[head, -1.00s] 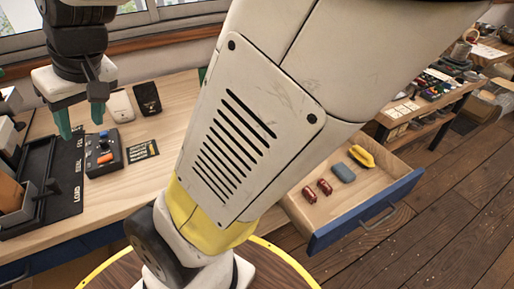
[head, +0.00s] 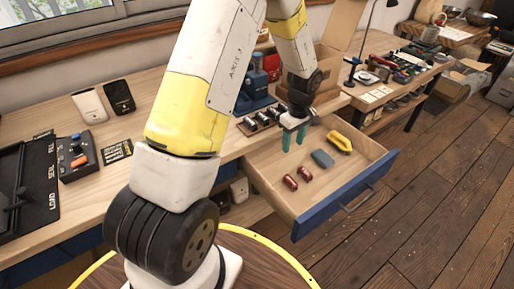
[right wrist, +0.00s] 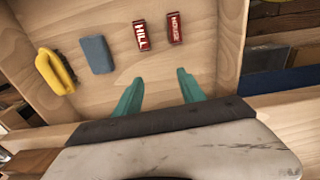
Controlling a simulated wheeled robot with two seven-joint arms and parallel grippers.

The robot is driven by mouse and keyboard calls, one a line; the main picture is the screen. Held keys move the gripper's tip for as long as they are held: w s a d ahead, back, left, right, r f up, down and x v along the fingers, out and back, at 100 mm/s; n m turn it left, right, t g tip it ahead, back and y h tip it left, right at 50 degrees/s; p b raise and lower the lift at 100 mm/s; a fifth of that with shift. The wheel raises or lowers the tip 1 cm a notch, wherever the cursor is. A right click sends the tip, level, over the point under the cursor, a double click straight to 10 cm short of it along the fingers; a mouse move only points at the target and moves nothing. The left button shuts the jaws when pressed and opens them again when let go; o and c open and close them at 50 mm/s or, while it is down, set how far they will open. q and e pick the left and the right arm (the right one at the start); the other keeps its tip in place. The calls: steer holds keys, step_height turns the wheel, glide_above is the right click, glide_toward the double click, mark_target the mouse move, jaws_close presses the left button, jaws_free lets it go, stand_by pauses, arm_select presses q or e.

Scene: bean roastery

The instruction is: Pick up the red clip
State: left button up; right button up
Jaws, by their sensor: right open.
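Two small red pieces with white lettering lie side by side in the open drawer; I cannot tell which is the clip. One, marked HILL, shows in the right wrist view (right wrist: 141,35) and the head view (head: 305,174). The other red piece (right wrist: 174,28) lies beside it, also in the head view (head: 290,182). My right gripper (head: 294,139) is above the back of the drawer, its teal fingers apart and empty. In the right wrist view the fingertips (right wrist: 156,82) point toward the red pieces without touching them. My left gripper is out of view.
The drawer (head: 348,203) also holds a blue-grey block (head: 322,158) and a yellow piece (head: 340,142). Its walls surround the pieces. A rack of small cans (head: 262,121) and a blue machine (head: 254,92) stand behind on the table. A control box (head: 76,157) stands at left.

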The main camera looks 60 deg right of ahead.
glide_above(306, 172)
steer(key=f, duration=0.3)
steer(key=shift+a+f, duration=0.25)
steer(key=shift+f, duration=0.15)
steer(key=f, duration=0.7)
steer(key=shift+d+f, duration=0.2)
steer(key=shift+d, duration=0.05)
jaws_close()
